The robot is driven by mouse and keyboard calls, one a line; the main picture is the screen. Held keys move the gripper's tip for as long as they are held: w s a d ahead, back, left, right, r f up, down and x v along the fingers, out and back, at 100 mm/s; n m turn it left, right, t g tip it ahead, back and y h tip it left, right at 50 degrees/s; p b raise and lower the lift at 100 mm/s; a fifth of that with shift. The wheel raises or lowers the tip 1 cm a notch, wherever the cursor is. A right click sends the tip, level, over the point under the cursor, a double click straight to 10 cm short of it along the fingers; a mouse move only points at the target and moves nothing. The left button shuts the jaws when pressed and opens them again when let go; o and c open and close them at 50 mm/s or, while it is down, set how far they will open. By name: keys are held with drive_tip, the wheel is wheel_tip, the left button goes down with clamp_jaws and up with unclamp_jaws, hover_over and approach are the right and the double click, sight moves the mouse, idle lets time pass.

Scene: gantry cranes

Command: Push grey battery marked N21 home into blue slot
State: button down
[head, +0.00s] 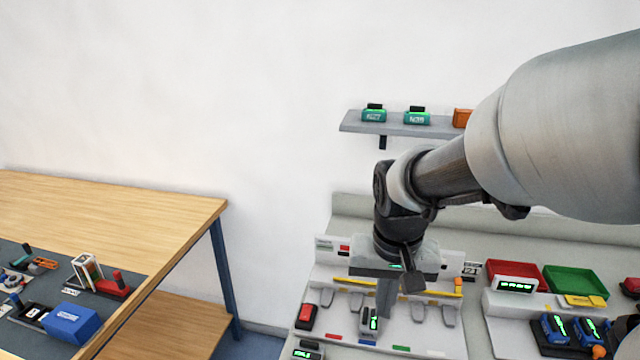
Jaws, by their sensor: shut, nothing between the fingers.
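A grey battery (371,322) with a small lit green display stands in the row of bays on the light bench unit. The blue mark (367,342) of its slot is just in front of it. Its N21 marking is too small to read, and I cannot tell how deep it sits. My gripper (385,311) points down with its fingers shut and empty, right behind and beside the battery's upper part. I cannot tell whether they touch. The fingers hide part of the slot's back.
Empty bays (417,311) flank the battery. A red-and-black battery (306,316) lies to the left. Red (515,272) and green (575,281) trays and blue batteries (554,328) stand to the right. A wall shelf (388,127) is behind my arm. A wooden table (110,215) is at left.

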drive_tip(key=m+g, duration=0.1)
drive_tip(key=g, duration=0.1)
hover_over(366, 344)
drive_tip(key=s, duration=0.4)
wheel_tip(366, 344, down, 8)
drive_tip(key=f, duration=0.6)
drive_tip(key=a+f, duration=0.1)
drive_tip(key=f, duration=0.2)
drive_tip(key=shift+f, duration=0.2)
drive_tip(key=w, duration=0.3)
drive_tip(key=shift+d+f, duration=0.25)
drive_tip(key=shift+d, duration=0.1)
drive_tip(key=shift+w+d, duration=0.15)
drive_tip(key=shift+w, duration=0.3)
